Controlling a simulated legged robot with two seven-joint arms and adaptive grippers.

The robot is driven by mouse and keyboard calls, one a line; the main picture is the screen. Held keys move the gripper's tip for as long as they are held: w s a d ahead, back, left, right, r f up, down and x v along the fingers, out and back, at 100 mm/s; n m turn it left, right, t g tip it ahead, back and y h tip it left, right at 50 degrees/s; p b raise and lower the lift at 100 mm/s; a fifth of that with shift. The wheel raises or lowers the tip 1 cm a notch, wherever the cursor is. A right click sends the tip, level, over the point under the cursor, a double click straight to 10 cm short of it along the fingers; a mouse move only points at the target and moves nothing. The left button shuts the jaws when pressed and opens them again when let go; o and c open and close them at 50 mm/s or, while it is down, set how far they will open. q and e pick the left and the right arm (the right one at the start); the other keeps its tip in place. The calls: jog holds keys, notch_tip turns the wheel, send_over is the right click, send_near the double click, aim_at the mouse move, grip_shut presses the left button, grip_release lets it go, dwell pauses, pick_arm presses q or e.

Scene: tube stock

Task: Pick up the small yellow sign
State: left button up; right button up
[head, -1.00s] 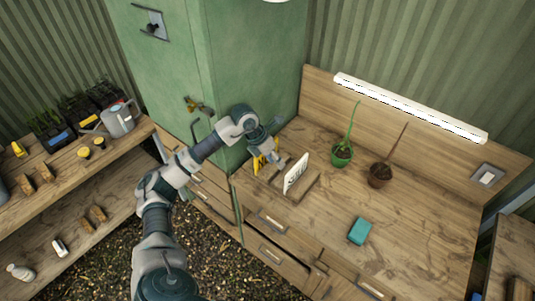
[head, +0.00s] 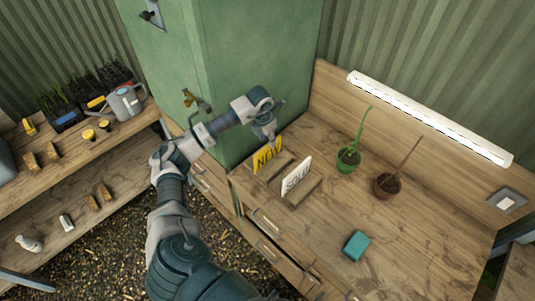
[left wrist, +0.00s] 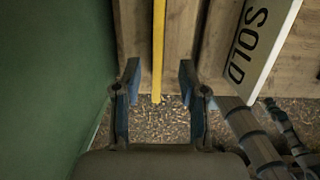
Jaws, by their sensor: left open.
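The small yellow sign (head: 267,156), lettered "NEW", stands upright in a wooden block at the left end of the wooden bench, close to the green cabinet. My left gripper (head: 271,137) is just above the sign. In the left wrist view, the left gripper (left wrist: 158,90) is open, and the yellow sign (left wrist: 158,50) shows edge-on as a thin strip between the lines of its two fingers. I cannot tell exactly how far the fingertips are above it. My right gripper is not in view.
A white "SOLD" sign (head: 296,177) stands in its own block just right of the yellow one. The green cabinet (head: 255,60) rises close on the left. Two potted plants, a green pot (head: 348,160) and a brown pot (head: 387,185), and a teal box (head: 356,245) are farther right.

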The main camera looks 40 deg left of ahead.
aim_at(269, 152)
pick_arm(q)
jog(key=f, duration=0.1)
jog(key=w+f, duration=0.1)
jog(key=f, duration=0.1)
jog(key=shift+d+f, duration=0.15)
jog(key=shift+f, duration=0.45)
jog(key=f+p, duration=0.1)
jog(key=f, duration=0.1)
jog(key=a+f, duration=0.1)
jog(key=f, duration=0.1)
jog(key=shift+f+p, duration=0.35)
jog(key=shift+w+d+f, duration=0.15)
jog(key=shift+d, duration=0.2)
jog(key=c, duration=0.7)
grip_shut()
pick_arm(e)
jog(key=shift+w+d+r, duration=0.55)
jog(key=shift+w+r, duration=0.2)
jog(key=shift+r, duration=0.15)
